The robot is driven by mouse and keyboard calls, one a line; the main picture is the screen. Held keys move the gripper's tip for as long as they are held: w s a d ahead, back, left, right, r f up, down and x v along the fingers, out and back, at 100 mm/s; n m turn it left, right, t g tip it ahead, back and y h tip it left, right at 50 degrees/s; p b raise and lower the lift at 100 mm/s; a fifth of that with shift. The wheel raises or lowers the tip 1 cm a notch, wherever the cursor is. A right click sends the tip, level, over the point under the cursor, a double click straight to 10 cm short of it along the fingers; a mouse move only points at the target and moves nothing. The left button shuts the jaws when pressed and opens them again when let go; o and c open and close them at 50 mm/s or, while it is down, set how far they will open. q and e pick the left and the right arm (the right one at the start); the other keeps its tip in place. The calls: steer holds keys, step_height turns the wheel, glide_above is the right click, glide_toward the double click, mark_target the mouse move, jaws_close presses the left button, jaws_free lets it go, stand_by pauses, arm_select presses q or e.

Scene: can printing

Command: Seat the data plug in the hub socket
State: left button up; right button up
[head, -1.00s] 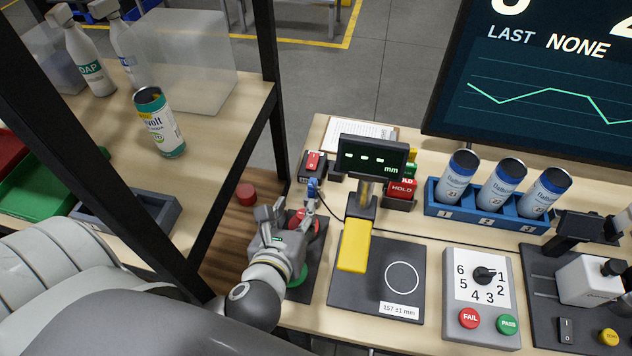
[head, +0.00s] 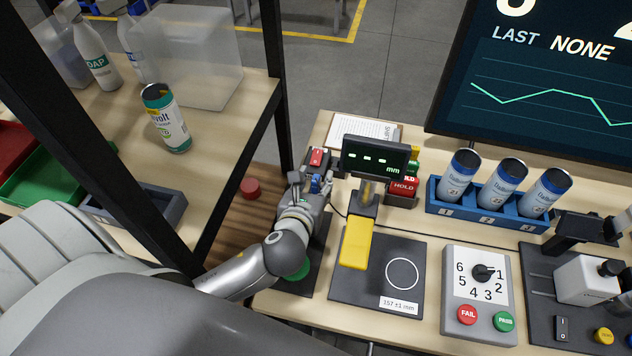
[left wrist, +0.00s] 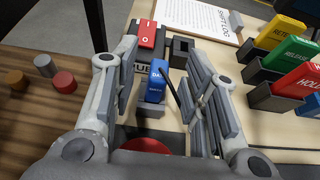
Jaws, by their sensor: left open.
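The blue data plug (left wrist: 156,80) stands upright by a small grey block, in front of the dark hub (left wrist: 139,66) with its red rocker switch. A small black block with a square opening (left wrist: 181,47), perhaps the socket, is just right of the hub. My left gripper (left wrist: 162,55) is open, with one finger on each side of the plug and gaps visible. In the head view, the left gripper (head: 312,184) reaches over the hub area, with the plug (head: 316,184) between its fingers. The plug's lower end is hidden. My right gripper is not in view.
The readout display (head: 375,158) stands close right of the left gripper. Coloured blocks, including the red HOLD block (head: 403,188), are behind it. A clipboard (head: 361,131) lies at the back. A black shelf post (head: 273,90) rises at the left.

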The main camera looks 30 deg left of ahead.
arm_select(q)
steer(key=shift+w+a+f, duration=0.1)
steer(key=shift+w+f, duration=0.1)
steer(key=shift+w, duration=0.15)
steer(key=shift+s, duration=0.1)
steer(key=shift+c, duration=1.4)
jaws_close()
steer(key=shift+r, duration=0.1)
step_height(320, 180, up, 10)
steer(key=p, duration=1.1)
step_height(320, 180, up, 7)
glide_above(315, 182)
